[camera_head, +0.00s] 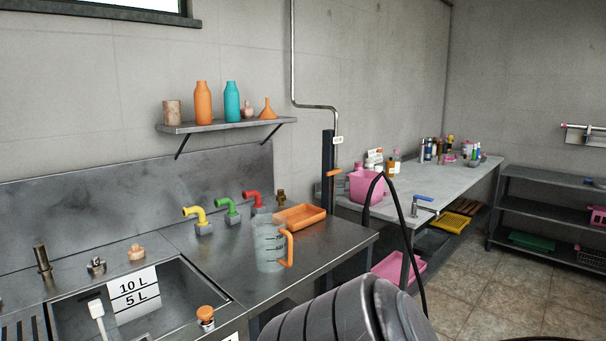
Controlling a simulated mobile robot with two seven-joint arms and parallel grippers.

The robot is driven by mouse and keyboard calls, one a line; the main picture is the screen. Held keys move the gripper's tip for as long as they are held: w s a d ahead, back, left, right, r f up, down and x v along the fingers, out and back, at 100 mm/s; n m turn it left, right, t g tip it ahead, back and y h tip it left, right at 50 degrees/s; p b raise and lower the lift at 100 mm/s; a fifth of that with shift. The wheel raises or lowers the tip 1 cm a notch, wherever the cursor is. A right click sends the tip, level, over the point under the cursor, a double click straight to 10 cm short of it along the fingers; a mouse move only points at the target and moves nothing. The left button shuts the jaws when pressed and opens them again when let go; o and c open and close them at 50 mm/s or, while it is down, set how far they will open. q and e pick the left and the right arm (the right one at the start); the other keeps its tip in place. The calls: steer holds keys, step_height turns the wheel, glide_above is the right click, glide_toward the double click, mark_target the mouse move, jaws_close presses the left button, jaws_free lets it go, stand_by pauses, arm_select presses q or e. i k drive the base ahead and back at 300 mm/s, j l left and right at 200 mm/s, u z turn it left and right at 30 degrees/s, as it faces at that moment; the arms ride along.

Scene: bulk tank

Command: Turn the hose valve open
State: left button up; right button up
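A metal pipe (293,60) runs down the wall and bends to the right. Below a white tag (337,140) on it is a small orange lever (334,173), lying roughly level. A tap with a blue lever handle (422,198) stands at the near edge of the right bench. A black hose or cable (407,235) arches up in front of that bench. No readable label shows which of these is the hose valve. A grey rounded link of my arm fills the bottom centre. Neither gripper is in view.
A steel counter (330,250) holds a clear jug with an orange handle (270,246), an orange tray (300,217) and coloured taps. A sink (180,300) is at the lower left. A pink bin (365,186) stands on the right bench. Tiled floor (480,290) is clear at the right.

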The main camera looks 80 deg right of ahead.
mark_target(337, 170)
steer(key=z, duration=1.5)
steer(key=i+l+z, duration=0.1)
steer(key=z, duration=0.3)
steer(key=i+l+z, duration=0.1)
steer(key=z, duration=0.3)
steer(key=i+l+z, duration=0.1)
steer(key=z, duration=0.25)
steer(key=i+l, duration=0.2)
steer(key=i, duration=0.25)
steer(key=i+l, duration=0.25)
steer(key=i, duration=0.2)
